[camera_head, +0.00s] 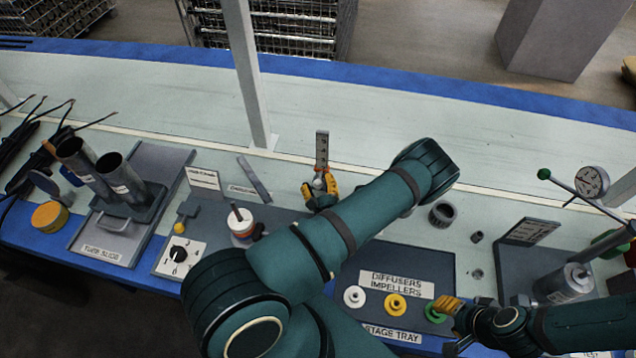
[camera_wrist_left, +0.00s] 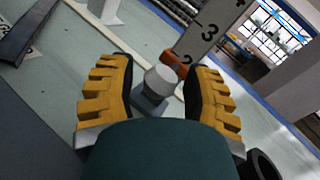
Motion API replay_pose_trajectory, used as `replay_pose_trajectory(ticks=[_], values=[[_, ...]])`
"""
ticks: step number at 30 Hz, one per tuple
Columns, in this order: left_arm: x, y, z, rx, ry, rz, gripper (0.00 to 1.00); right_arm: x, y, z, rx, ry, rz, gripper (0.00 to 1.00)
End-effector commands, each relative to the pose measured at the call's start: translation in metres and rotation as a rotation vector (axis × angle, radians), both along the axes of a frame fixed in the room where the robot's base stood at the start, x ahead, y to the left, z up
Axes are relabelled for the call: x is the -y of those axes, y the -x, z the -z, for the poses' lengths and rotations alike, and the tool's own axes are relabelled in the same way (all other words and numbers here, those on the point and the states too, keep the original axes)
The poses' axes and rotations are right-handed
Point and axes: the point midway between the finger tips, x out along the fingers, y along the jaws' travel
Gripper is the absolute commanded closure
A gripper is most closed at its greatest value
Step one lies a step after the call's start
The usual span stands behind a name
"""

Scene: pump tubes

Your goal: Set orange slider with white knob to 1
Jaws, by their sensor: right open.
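An upright grey scale plate (camera_head: 321,150) stands at the back of the bench; the left wrist view shows its marks 2 and 3 (camera_wrist_left: 208,35). The orange slider (camera_wrist_left: 176,63) sits low on it, close to the 2; its exact reading is unclear. Its white knob (camera_wrist_left: 161,80) points toward my left wrist camera. My left gripper (camera_head: 321,188) is open, with its yellow-padded fingers (camera_wrist_left: 160,92) on either side of the knob and a visible gap on the left. My right gripper (camera_head: 446,306) is open beside the green ring (camera_head: 434,312) on the stage tray.
The stage tray (camera_head: 440,262) also carries a white ring (camera_head: 354,297) and an orange ring (camera_head: 395,304). A dark cup (camera_head: 442,214) stands right of my left arm. The back bench strip is clear.

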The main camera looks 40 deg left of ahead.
Motion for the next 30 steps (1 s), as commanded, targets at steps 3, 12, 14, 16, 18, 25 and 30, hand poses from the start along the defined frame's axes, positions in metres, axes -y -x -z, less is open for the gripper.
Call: replay_pose_trajectory(ticks=[3,12,14,16,18,25,30], values=[[0.0,0.0,0.0,0.0,0.0,0.0,0.39,0.0,0.0,0.0,0.0,0.0,0.0,0.53],[0.004,0.002,0.0,0.001,0.0,0.001,0.39,0.0,0.0,0.0,0.0,0.0,0.0,0.53],[0.009,0.005,0.0,0.001,0.001,0.002,0.39,0.0,0.0,0.0,0.0,0.0,0.0,0.53],[0.017,0.011,0.0,-0.001,0.002,0.003,0.39,0.0,0.0,0.0,0.0,0.0,0.0,0.53],[0.028,0.018,0.0,-0.003,0.0,0.004,0.39,0.0,0.0,0.0,0.0,0.0,0.0,0.53],[0.068,0.045,0.0,-0.002,0.001,0.004,0.39,0.0,0.0,0.0,0.0,0.0,0.0,0.53],[0.089,0.059,0.0,0.001,0.001,0.002,0.39,0.0,0.0,0.0,0.0,0.0,0.0,0.53]])
